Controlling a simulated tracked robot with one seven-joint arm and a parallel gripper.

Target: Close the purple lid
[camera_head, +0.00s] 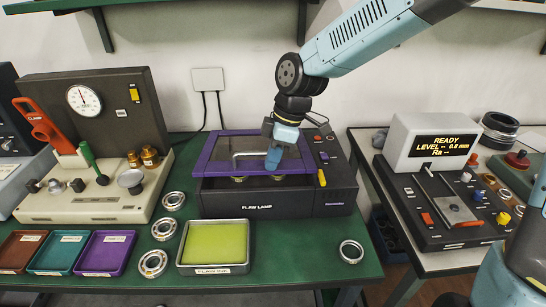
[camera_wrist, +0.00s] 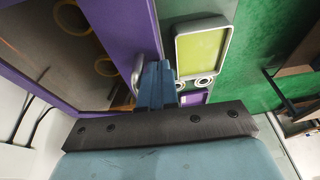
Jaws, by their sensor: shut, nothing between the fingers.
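The purple lid (camera_head: 202,158) is a purple frame around a window on the black flaw lamp box (camera_head: 270,203). It stands partly open, its front edge raised above the box, with brass-coloured round parts showing in the gap beneath. A grey bar handle (camera_head: 240,155) is at its front. My gripper (camera_head: 273,158) is shut and empty, over the right part of the lid beside the handle. In the wrist view the shut fingers (camera_wrist: 157,85) are close to the lid's purple edge (camera_wrist: 130,25) and the handle (camera_wrist: 137,72). I cannot tell whether they touch.
A yellow-green tray (camera_head: 213,243) stands in front of the box. Several bearing rings (camera_head: 163,229) lie left of it, and one ring (camera_head: 351,251) lies right. A gauge stand (camera_head: 95,190) is at left. A readout machine (camera_head: 440,190) is on the right table.

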